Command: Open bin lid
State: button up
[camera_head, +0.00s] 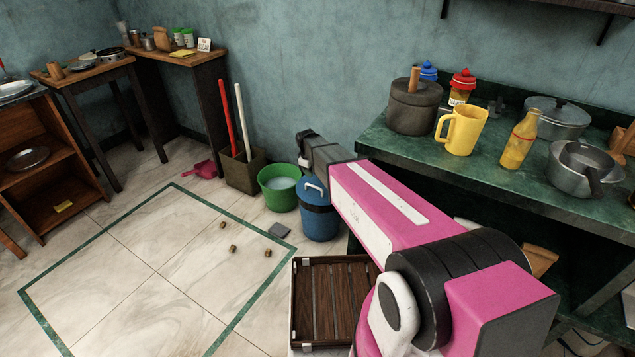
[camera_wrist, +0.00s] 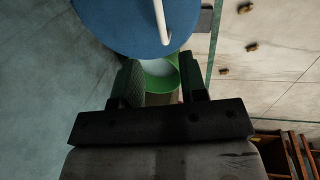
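The blue bin (camera_head: 318,222) stands on the floor beside the dark green counter, with its blue lid on and a pale handle on top. In the wrist view the round blue lid (camera_wrist: 115,25) fills the top, with its white handle (camera_wrist: 160,22) pointing down into the picture. My gripper (camera_wrist: 163,75) is open and empty. Its two dark fingers are apart, just below the lid's edge in the wrist view, and the handle is not between them. In the head view my arm's dark end is above and behind the bin, and the fingers cannot be made out.
A green bucket (camera_head: 278,190) stands left of the bin and shows between my fingers in the wrist view (camera_wrist: 158,82). A box (camera_head: 243,172) holds two long handles. The counter (camera_head: 480,165) is close on the right. Small brown pieces (camera_head: 233,249) lie on open floor.

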aim_at(314, 187)
jog(key=f, duration=0.3)
jog(key=w+f, duration=0.1)
jog(key=f, duration=0.2)
jog(key=d+f, duration=0.1)
jog(key=f, duration=0.3)
jog(key=shift+w+f, duration=0.1)
jog(key=shift+w, duration=0.25)
grip_shut()
